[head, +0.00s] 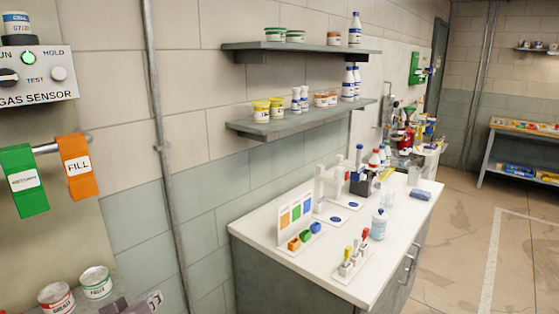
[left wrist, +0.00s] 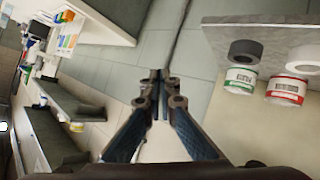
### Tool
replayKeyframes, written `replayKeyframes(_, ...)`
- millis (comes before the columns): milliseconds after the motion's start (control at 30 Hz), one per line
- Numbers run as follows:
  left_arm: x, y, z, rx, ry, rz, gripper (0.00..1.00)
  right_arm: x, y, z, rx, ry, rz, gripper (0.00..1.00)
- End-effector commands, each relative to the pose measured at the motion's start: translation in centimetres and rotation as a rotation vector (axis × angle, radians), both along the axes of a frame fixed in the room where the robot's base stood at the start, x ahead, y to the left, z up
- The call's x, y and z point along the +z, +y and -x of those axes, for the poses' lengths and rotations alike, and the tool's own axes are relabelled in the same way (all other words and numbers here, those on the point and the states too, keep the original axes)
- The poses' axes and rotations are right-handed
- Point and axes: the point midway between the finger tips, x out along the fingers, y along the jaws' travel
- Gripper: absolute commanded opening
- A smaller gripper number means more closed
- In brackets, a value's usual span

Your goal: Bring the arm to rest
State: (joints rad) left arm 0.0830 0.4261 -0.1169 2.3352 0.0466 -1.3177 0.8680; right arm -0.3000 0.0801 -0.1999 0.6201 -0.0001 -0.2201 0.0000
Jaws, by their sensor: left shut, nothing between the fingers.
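My left gripper (left wrist: 160,76) is shut and empty, its two fingertips together in the middle of the left wrist view. In the head view only a small part of the left gripper (head: 148,303) shows at the bottom edge, beside the ledge with two cans. Nothing touches the fingers in either view. My right gripper is in neither view.
A red-labelled can (head: 56,297) and a green-labelled can (head: 96,282) stand close to the left gripper. Orange (head: 78,167) and green (head: 24,180) tags hang above. A white-topped counter (head: 275,233) and a wall shelf (head: 290,124) lie to the right.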

Motion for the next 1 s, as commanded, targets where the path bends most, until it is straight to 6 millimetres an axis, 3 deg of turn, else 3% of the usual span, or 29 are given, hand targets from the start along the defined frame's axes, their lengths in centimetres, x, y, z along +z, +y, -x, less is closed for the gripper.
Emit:
replayKeyframes(33,-3.5,-0.9,2.3,-0.035,0.088,-0.036,0.00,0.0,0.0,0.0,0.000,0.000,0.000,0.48)
replayKeyframes(100,-7.7,-1.9,5.6,-0.095,0.202,-0.099,0.00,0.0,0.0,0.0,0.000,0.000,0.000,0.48)
replayKeyframes(200,-12.6,-3.2,10.6,-0.189,0.354,-0.177,0.00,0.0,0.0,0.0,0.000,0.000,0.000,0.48)
replayKeyframes(300,-16.1,-4.2,15.1,-0.279,0.476,-0.232,0.00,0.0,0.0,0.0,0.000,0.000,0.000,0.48)
replayKeyframes(500,-20.4,-5.9,23.0,-0.441,0.661,-0.298,0.00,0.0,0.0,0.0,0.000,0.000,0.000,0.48)
replayKeyframes(667,-22.5,-7.0,28.9,-0.567,0.783,-0.327,0.00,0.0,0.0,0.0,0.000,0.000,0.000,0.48)
replayKeyframes(733,-24.6,-6.9,27.8,-0.566,0.784,-0.332,0.00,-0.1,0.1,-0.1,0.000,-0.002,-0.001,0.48)
replayKeyframes(1000,-32.9,-7.2,26.8,-0.575,0.814,-0.326,0.00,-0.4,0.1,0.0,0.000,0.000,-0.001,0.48)
